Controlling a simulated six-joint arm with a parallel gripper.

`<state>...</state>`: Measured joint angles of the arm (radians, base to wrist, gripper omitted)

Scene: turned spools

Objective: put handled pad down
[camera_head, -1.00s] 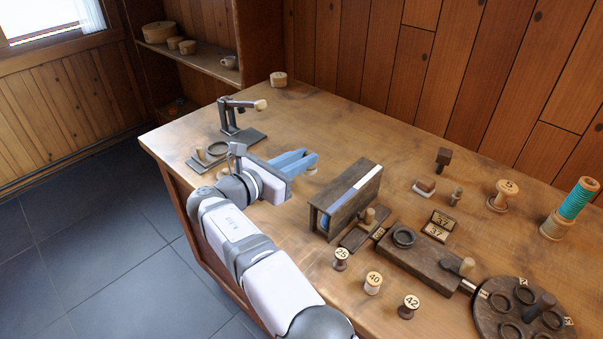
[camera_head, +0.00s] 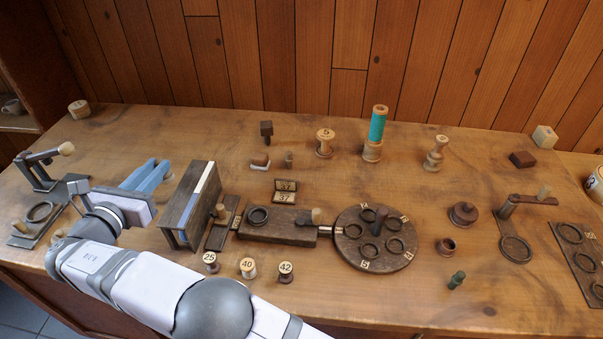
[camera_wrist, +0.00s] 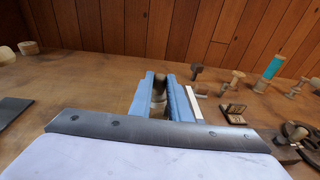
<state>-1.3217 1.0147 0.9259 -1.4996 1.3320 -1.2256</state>
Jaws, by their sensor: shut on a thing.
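My gripper (camera_head: 150,177) has two blue fingers and is over the left part of the table, between the crank stand and the dark upright box. It is shut on a small wooden piece, which I take for the handled pad (camera_wrist: 159,92).
The dark box (camera_head: 190,209) stands just right of my gripper. A crank stand (camera_head: 38,172) and a plate with a ring (camera_head: 40,212) are at left. Numbered spools (camera_head: 247,267) stand in front, and a round ringed disc (camera_head: 375,238) is further right. Table behind my gripper is clear.

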